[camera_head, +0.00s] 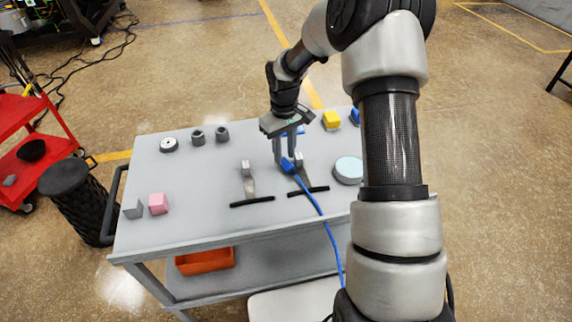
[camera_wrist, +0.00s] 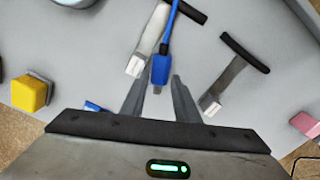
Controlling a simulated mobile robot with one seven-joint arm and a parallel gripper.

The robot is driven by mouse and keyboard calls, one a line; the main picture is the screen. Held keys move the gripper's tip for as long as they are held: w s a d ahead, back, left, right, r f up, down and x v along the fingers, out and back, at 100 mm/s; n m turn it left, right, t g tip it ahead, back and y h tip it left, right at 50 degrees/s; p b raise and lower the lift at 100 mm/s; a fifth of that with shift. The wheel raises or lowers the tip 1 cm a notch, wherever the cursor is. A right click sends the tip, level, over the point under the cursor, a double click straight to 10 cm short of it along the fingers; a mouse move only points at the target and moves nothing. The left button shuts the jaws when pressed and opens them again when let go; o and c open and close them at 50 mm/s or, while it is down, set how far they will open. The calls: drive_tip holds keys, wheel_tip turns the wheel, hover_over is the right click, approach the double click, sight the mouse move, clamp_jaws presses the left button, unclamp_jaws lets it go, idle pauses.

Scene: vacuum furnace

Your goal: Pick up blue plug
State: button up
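The blue plug (camera_head: 288,165) is on the grey cart top (camera_head: 190,185), with its blue cable running off the front edge. In the wrist view the plug (camera_wrist: 160,68) lies with its metal tip pointing toward my gripper. My gripper (camera_head: 284,160) is above the cart with its fingers pointing down at the plug. In the wrist view my gripper (camera_wrist: 158,82) is open, with a finger on each side of the plug's tip and gaps showing. I cannot tell whether the fingers are low enough to enclose the plug.
Two T-shaped tools with black bars lie close by; one (camera_wrist: 150,40) is right beside the plug, the other (camera_wrist: 228,82) to its right. A yellow block (camera_head: 331,120), light-blue disc (camera_head: 348,169) and pink block (camera_head: 158,203) are on the cart.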

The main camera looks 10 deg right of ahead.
sight(285, 163)
wheel_tip(285, 163, down, 3)
drive_tip(key=shift+r, duration=0.2)
clamp_jaws()
